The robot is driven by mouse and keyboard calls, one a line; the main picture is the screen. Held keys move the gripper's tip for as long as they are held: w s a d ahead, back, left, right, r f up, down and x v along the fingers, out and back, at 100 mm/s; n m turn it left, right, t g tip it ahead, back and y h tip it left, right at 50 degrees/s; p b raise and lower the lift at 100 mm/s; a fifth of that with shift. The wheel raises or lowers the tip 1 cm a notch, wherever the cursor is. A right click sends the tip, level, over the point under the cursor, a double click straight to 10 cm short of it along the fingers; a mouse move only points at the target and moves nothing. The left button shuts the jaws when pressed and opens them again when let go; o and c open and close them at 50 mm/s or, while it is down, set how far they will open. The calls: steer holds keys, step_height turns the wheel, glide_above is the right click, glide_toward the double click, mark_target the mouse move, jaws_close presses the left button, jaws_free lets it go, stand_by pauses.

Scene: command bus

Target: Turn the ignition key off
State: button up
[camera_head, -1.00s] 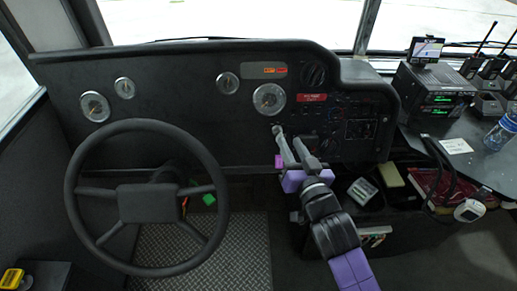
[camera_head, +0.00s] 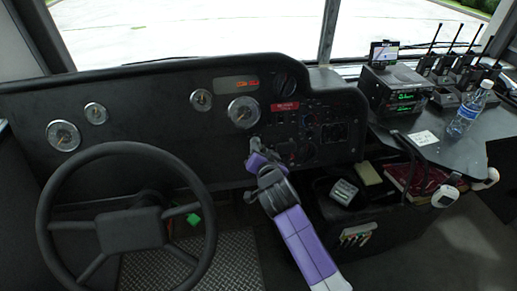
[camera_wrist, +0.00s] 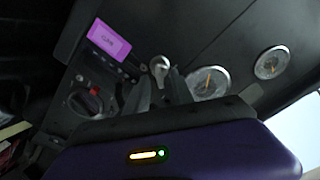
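The ignition key is probably the small silver piece (camera_wrist: 159,66) on the dark dash panel in the wrist view. It lies just beyond my fingertips, near the line of the gap between them. In the head view my gripper (camera_head: 255,144) is up at the dash, below the large round gauge (camera_head: 243,112), and covers the key area. In the wrist view my gripper (camera_wrist: 159,88) shows two dark fingers with a gap between them, open. I cannot tell whether either finger touches the key.
The steering wheel (camera_head: 130,226) is left of my arm. A red label (camera_head: 284,106) and switches lie right of the gripper. A round switch with a red part (camera_wrist: 84,104) is close by in the wrist view.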

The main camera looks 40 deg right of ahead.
steer(key=shift+x, duration=1)
steer(key=shift+c, duration=0.2)
jaws_close()
stand_by(0.6)
